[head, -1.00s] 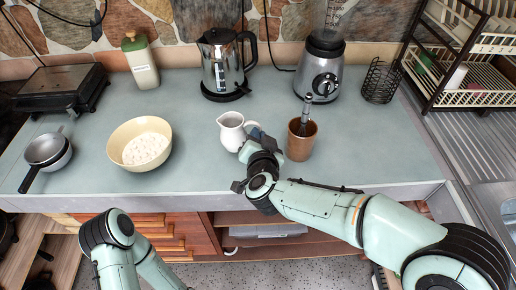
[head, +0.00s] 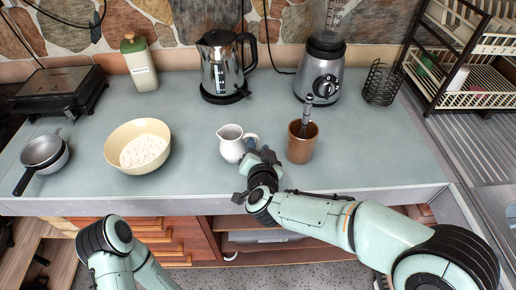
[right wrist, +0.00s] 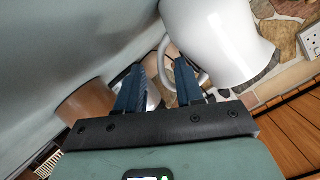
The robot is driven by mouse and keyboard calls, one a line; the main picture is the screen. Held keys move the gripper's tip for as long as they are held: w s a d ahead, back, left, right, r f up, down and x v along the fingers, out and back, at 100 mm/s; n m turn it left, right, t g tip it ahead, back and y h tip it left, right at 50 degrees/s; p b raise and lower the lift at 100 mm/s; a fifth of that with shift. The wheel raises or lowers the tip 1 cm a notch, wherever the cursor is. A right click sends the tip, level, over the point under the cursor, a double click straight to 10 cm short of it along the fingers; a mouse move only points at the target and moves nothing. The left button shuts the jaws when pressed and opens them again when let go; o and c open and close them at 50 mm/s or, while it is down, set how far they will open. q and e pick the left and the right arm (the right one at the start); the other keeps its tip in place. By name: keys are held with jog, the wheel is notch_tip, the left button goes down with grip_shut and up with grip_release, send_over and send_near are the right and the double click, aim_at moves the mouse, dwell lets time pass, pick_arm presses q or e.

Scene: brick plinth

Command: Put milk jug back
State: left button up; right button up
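The white milk jug (head: 231,147) stands upright on the grey-green counter, with its handle on the right side. My right gripper (head: 262,156) is just right of and in front of the jug, near the handle. In the right wrist view its two blue fingers (right wrist: 160,88) are apart, with the jug's handle close to the tips. I see no clear contact on the handle. The jug body also shows in that view (right wrist: 222,40). Of my left arm only a part shows at the lower left; its gripper is out of view.
A brown cup with a whisk (head: 302,145) stands close to the right of my right gripper. A cream bowl (head: 112,152) is at left. The kettle (head: 222,70), blender (head: 318,85) and wire holder (head: 381,84) stand behind. The counter between bowl and jug is clear.

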jog(key=shift+r, duration=0.25)
jog(key=p+v, duration=0.1)
jog(key=v, duration=1.1)
jog(key=shift+p, duration=0.4)
jog(key=shift+f, duration=0.15)
